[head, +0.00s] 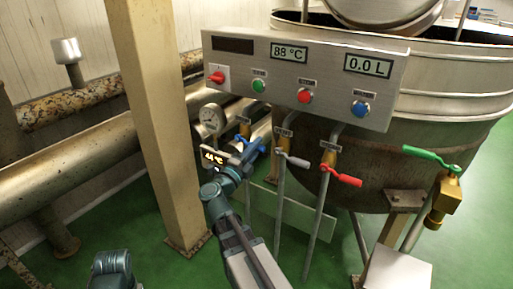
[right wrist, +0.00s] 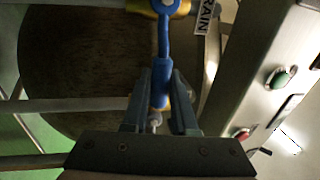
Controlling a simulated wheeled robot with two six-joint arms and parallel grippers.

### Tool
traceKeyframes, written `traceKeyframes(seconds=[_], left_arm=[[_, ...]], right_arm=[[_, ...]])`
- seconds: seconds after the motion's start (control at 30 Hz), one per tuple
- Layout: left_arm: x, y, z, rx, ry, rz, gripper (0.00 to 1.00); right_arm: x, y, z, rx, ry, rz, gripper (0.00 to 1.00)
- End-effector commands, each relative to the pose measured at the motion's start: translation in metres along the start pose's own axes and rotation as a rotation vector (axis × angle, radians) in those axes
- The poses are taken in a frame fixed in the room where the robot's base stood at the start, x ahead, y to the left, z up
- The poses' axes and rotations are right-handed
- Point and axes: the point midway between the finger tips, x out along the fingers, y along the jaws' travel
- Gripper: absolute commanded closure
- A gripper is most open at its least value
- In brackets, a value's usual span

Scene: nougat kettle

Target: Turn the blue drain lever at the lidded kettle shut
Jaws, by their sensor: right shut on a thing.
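The blue drain lever (head: 252,146) sits on a pipe below the left part of the control panel. In the right wrist view the lever (right wrist: 165,45) runs from a yellow valve body at the top down between my fingers, beside a label reading "DRAIN" (right wrist: 207,16). My right gripper (head: 245,160) is shut on the lever's handle end; its fingers (right wrist: 160,95) lie on both sides of it. The large metal kettle (head: 450,85) stands behind, with part of a round lid (head: 385,10) at the top.
A grey-white lever (head: 293,159) and a red lever (head: 343,177) are close to the right. A green lever (head: 430,158) is farther right. The control panel (head: 330,75) overhangs them. A beige post (head: 155,110) and a dial gauge (head: 212,118) stand left of the arm.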

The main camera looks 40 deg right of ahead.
Motion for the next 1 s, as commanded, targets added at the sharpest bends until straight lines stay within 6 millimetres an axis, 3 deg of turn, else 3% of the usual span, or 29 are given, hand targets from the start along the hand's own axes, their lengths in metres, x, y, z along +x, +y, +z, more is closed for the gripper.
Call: traceKeyframes(seconds=[0.4, 0.43, 0.57, 0.87, 1.0], left_arm=[[0.000, 0.000, 0.000, 0.000, 0.000, 0.000, 1.00], [0.000, 0.000, 0.000, 0.000, 0.000, 0.000, 1.00], [0.000, 0.000, 0.000, 0.000, 0.000, 0.000, 1.00], [0.000, 0.000, 0.000, 0.000, 0.000, 0.000, 1.00], [0.003, 0.000, 0.000, -0.001, 0.000, 0.000, 1.00]], right_arm=[[0.001, -0.001, 0.002, -0.009, -0.005, -0.002, 1.00], [0.001, -0.001, 0.002, -0.009, -0.005, -0.002, 0.69], [0.000, -0.001, 0.001, -0.008, -0.004, -0.002, 0.45], [-0.001, 0.000, 0.001, -0.006, -0.003, -0.001, 0.44], [-0.014, 0.001, 0.000, -0.006, -0.005, -0.001, 0.44]])
